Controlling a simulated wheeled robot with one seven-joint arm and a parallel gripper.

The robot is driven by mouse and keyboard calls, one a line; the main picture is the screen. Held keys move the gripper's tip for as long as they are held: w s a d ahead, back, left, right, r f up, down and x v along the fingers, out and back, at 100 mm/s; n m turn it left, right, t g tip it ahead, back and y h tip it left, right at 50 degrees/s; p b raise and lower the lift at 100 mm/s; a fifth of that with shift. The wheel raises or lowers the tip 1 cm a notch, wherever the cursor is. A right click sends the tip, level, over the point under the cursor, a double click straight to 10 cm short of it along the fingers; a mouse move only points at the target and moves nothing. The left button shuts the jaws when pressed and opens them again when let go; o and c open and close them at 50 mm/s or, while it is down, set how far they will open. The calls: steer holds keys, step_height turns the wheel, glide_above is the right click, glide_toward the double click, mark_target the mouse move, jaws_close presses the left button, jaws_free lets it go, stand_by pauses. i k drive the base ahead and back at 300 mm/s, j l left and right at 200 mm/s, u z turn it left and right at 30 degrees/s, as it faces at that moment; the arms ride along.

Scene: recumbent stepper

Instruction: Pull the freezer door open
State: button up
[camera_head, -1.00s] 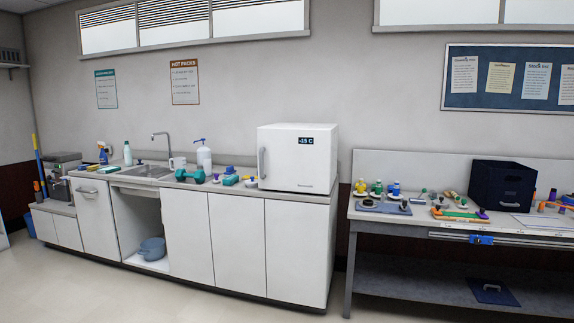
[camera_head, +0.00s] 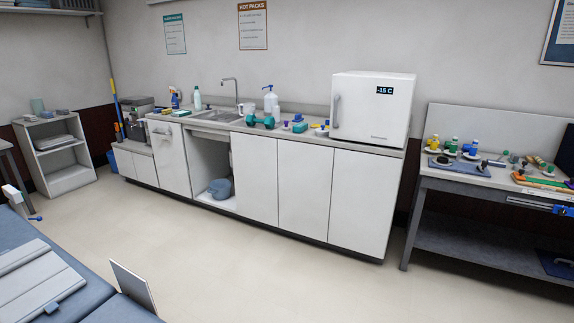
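The freezer (camera_head: 372,108) is a white box with a small dark display reading -15 C. It stands on the right end of the white counter against the back wall. Its door looks shut. A grey vertical handle (camera_head: 336,111) is on the left side of its front. My gripper is not in view.
The counter (camera_head: 300,134) holds a sink, bottles and teal dumbbells left of the freezer. A workbench (camera_head: 466,181) stands to the right. A blue padded table (camera_head: 38,268) fills the lower left corner. The floor (camera_head: 270,265) before the counter is clear.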

mark_target(371, 109)
steer(key=i+l+u, duration=0.3)
steer(key=i, duration=0.25)
steer(key=i+l+u, duration=0.3)
steer(key=i, duration=0.2)
steer(key=i+l+u, duration=0.1)
steer(key=i+l, duration=0.7)
steer(key=i+l+u, duration=0.1)
steer(key=i+l, duration=0.7)
steer(key=l, duration=0.1)
